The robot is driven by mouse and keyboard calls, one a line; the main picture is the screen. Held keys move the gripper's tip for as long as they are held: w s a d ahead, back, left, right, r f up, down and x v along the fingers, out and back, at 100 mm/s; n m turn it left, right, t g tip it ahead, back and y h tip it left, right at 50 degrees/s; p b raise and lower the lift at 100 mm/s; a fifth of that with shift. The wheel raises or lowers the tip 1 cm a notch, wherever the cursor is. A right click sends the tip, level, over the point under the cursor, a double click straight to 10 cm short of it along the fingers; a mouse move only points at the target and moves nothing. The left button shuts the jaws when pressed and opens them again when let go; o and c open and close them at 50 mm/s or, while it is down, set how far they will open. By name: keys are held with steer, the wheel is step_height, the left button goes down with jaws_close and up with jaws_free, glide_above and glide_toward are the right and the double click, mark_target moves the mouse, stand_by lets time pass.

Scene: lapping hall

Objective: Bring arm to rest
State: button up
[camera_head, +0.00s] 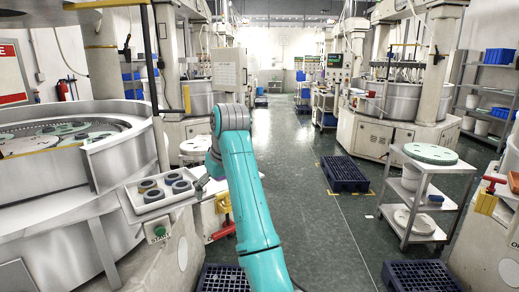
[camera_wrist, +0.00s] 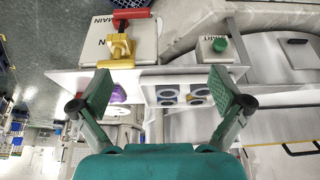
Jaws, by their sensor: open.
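My teal arm (camera_head: 243,185) reaches up and forward from the bottom middle in the head view, its wrist bent down to the left. My gripper (camera_wrist: 160,93) shows in the wrist view with its two fingers wide apart and nothing held between them. Beyond the fingers is a light tray (camera_head: 135,199) with several dark rings (camera_head: 152,195); the rings also show between the fingers in the wrist view (camera_wrist: 168,94). In the head view the gripper is mostly hidden behind the arm, near the tray's right side. I cannot tell the exact gap to the tray.
A round lapping machine (camera_head: 60,150) stands at left. A green start button (camera_wrist: 219,44) and a red-and-yellow switch handle (camera_wrist: 122,46) are near the tray. A purple item (camera_wrist: 118,94) lies by the left finger.

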steer(key=s+d+f+m+t, duration=0.1)
steer(key=d+f, duration=0.3)
steer(key=f, duration=1)
steer(key=s+d+f+m+t, duration=0.1)
steer(key=d+f, duration=0.3)
steer(key=f, duration=1)
steer(key=s+d+f+m+t, duration=0.1)
steer(key=s+d+f+t, duration=0.1)
steer(key=s+d+f, duration=0.5)
steer(key=s+d+f+m+t, duration=0.1)
steer(key=s+d+f, duration=0.3)
steer(key=s+f, duration=0.75)
steer(key=s+d+m+t+h, duration=0.15)
steer(key=s+d, duration=0.25)
steer(key=s, duration=0.8)
steer(key=s+d+m+t, duration=0.15)
steer(key=s+d, duration=0.25)
steer(key=s, duration=0.8)
steer(key=s+d+r+t+h, duration=0.1)
steer(key=s+d+r+t, duration=0.2)
steer(key=s+r, duration=1.5)
steer(key=shift+d+m, duration=0.15)
steer(key=shift+m, duration=0.25)
